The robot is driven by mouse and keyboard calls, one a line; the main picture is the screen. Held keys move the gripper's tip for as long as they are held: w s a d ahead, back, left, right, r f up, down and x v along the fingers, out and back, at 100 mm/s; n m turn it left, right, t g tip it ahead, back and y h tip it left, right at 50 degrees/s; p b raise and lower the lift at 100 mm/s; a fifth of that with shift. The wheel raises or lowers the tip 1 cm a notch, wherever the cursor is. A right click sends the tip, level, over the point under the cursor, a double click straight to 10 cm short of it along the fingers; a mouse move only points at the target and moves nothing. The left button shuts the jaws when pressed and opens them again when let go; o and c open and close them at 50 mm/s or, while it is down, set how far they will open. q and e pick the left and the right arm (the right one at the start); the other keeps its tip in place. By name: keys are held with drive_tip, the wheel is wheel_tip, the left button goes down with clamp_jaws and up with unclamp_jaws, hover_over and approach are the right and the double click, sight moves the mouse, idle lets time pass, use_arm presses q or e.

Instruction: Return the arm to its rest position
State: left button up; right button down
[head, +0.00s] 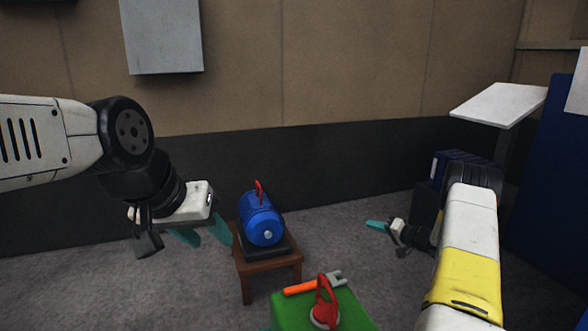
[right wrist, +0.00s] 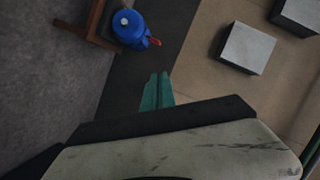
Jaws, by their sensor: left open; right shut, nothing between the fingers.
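My left gripper (head: 204,238) hangs open at the left in the head view, its teal fingers apart and empty. It is left of the small wooden table, with one finger close to the table's edge in the picture; I cannot tell if they touch. My right gripper (head: 376,225) is at the right in the head view, pointing left, clear of the table. In the right wrist view its teal fingers (right wrist: 157,90) are together with nothing between them.
A blue cylinder (head: 262,219) with a red handle sits on a dark base on the wooden table (head: 268,263). A green surface (head: 345,309) in front holds an orange-handled wrench (head: 303,289) and a red-handled object (head: 325,306). A white slanted panel (head: 500,104) stands back right.

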wheel_tip(320, 180, up, 16)
drive_tip(key=w+d+t+h, duration=0.2)
drive_tip(key=w+h, duration=0.1)
drive_tip(key=h, duration=0.2)
drive_tip(key=s+a+r+g+h, duration=0.1)
drive_tip(key=s+r+h, duration=0.1)
drive_tip(key=s+r, duration=0.4)
drive_tip(key=s+a+r+h, duration=0.1)
drive_tip(key=s+r+h, duration=0.2)
drive_tip(key=r, duration=0.5)
drive_tip(key=s+a+n+g+y, duration=0.1)
drive_tip(key=s+a, duration=0.4)
drive_tip(key=s, duration=0.8)
drive_tip(key=s+a+f+n+g, duration=0.1)
drive_tip(key=s+a, duration=0.4)
drive_tip(key=s, duration=0.8)
drive_tip(key=s+a+f+n+g+y, duration=0.1)
drive_tip(key=s+a+g, duration=0.4)
drive_tip(key=s, duration=0.8)
drive_tip(key=shift+a+n+y, duration=0.3)
drive_tip(key=shift+a+n, duration=0.15)
drive_tip(key=shift+n, duration=0.35)
drive_tip(key=shift+s, duration=0.1)
